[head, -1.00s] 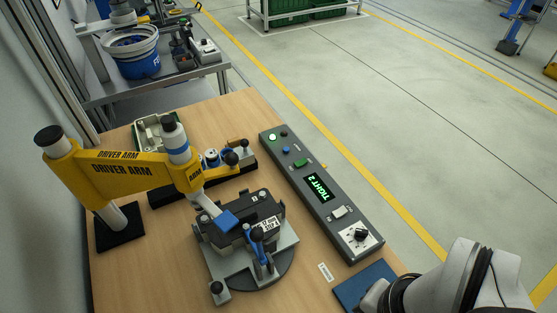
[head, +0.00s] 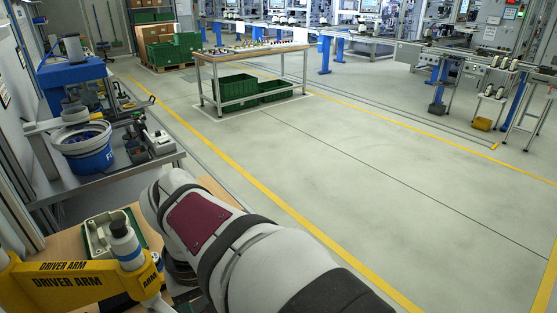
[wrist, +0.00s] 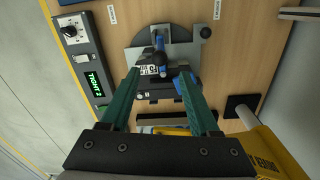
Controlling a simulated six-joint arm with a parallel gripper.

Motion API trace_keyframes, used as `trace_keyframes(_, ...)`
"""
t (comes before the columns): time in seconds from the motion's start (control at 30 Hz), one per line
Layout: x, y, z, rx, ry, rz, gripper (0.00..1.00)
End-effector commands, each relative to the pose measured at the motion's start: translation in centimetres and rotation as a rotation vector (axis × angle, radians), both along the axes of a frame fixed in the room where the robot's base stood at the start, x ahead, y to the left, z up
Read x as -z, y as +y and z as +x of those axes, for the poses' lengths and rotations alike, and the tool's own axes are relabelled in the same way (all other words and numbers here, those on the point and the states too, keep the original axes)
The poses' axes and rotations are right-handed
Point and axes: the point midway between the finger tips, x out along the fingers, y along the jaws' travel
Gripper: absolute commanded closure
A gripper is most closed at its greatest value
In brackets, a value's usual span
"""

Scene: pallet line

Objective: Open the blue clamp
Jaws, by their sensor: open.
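The blue clamp (wrist: 160,45) stands on the grey fixture plate (wrist: 135,58), at the edge of a dark box (wrist: 153,87) with a white label. I cannot tell from this angle how far its lever is swung. A flat blue pad (wrist: 187,84) lies to the right on the box. My gripper (wrist: 157,75) is open, its two green fingers apart and nothing between them. It is above the box, with the clamp just beyond the fingertips in the wrist view. In the head view my arm hides the clamp and fixture.
The yellow driver arm (head: 75,280) reaches over the table on the left; it also shows in the wrist view (wrist: 268,150). A blue bucket (head: 85,148) stands on the side bench.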

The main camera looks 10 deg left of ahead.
Motion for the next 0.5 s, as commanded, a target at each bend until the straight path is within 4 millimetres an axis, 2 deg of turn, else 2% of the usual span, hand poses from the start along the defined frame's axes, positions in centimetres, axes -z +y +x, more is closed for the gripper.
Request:
trace_keyframes(0.1,3.5,-0.2,0.0,0.002,0.004,-0.004,0.38)
trace_keyframes(0.2,6.2,-0.3,0.0,0.003,0.005,-0.003,0.38)
trace_keyframes(0.4,10.2,-0.4,0.1,0.005,0.002,-0.002,0.38)
trace_keyframes(0.5,11.4,-0.4,0.2,0.004,0.002,0.000,0.38)
